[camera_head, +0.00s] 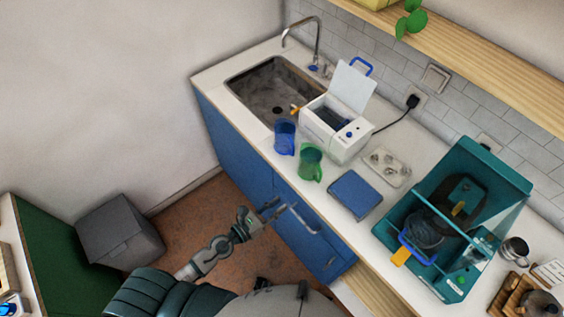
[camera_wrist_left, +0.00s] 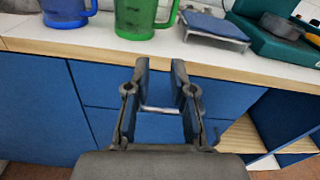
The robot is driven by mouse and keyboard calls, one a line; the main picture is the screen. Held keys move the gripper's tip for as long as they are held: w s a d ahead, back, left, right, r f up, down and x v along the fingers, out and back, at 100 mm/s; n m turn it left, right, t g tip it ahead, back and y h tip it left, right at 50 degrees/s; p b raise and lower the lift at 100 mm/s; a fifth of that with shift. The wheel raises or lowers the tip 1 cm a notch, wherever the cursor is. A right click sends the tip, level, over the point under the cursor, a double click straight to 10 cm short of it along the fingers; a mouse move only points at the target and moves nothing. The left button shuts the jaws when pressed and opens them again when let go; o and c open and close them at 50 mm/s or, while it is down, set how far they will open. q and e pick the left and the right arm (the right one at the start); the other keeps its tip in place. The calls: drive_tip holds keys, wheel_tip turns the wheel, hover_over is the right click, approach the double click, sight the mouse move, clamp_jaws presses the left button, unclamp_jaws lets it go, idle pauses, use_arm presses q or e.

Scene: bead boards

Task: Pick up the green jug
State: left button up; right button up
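The green jug (camera_head: 310,162) stands upright on the white counter near its front edge, just right of a blue jug (camera_head: 285,136). In the left wrist view the green jug (camera_wrist_left: 143,18) shows at the top, cut off by the frame, with its handle on the right. My left gripper (camera_head: 278,207) is open and empty. It is in front of the blue cabinet, below the counter edge and apart from the jug. In the left wrist view its two fingers (camera_wrist_left: 160,75) stand spread. My right gripper is not in view.
A white box with an open lid (camera_head: 330,125) stands behind the jugs. A blue flat pad (camera_head: 355,194) lies to the right, near a white tray (camera_head: 386,167). A teal machine (camera_head: 470,195) is farther right. The sink (camera_head: 270,90) is at the left. The cabinet handle (camera_head: 304,222) is close to my gripper.

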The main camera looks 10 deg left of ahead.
use_arm(q)
wheel_tip(320, 180, up, 3)
drive_tip(key=m, duration=0.2)
drive_tip(key=p, duration=0.3)
approach(319, 179)
drive_tip(key=shift+h, duration=0.3)
drive_tip(key=x, duration=0.5)
drive_tip(key=shift+w+a, duration=0.15)
drive_tip(key=shift+w, duration=0.15)
drive_tip(key=shift+w+d, duration=0.2)
drive_tip(key=shift+w, duration=0.25)
drive_tip(key=x, duration=0.4)
drive_tip(key=shift+d+f, duration=0.15)
drive_tip(key=shift+f, duration=0.05)
drive_tip(key=shift+d, duration=0.25)
drive_tip(key=shift+c, duration=0.7)
clamp_jaws()
drive_tip(key=shift+a, duration=0.1)
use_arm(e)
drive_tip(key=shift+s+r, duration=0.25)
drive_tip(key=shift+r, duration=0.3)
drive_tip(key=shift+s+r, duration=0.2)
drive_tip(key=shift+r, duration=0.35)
